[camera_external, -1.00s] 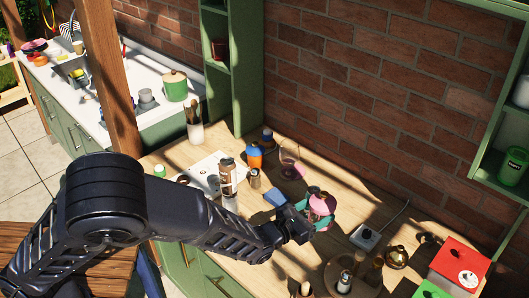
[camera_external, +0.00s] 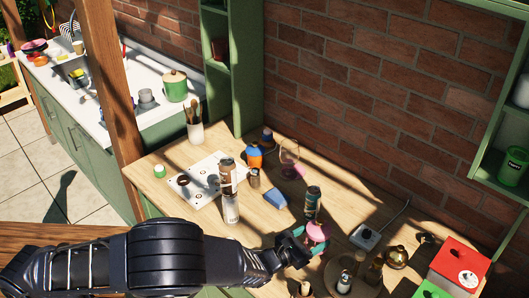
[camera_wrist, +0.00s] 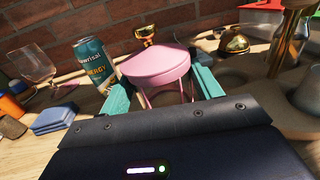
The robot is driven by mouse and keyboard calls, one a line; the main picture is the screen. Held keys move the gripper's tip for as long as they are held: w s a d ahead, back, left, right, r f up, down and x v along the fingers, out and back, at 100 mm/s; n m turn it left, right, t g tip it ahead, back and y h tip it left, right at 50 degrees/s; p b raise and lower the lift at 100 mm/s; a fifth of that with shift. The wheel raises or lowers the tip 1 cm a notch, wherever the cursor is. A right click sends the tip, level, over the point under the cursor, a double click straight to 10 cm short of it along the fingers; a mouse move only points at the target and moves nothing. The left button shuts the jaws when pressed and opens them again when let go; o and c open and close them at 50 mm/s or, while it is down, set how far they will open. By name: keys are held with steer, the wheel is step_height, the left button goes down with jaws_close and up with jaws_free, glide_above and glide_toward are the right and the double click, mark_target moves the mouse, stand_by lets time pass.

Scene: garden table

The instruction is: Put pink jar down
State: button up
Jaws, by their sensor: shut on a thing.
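The pink jar (camera_external: 317,231) is between the teal fingers of my gripper (camera_external: 304,243), over the front part of the wooden counter (camera_external: 262,240). In the wrist view its round pink lid (camera_wrist: 156,64) faces the camera, with a finger on either side of my gripper (camera_wrist: 160,88). My gripper is shut on the jar. The jar's lower part is mostly hidden behind my gripper's body, so I cannot tell whether its base touches the counter.
A teal energy can (camera_external: 312,201) stands just behind the jar. A blue folded cloth (camera_external: 275,199) and a wine glass (camera_external: 289,158) are farther left. A power socket (camera_external: 364,236) and a round wooden board with bottles (camera_external: 338,270) are to the right.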

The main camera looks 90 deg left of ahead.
steer(key=shift+f, duration=1.1)
steer(key=shift+f, duration=0.15)
steer(key=o, duration=1.1)
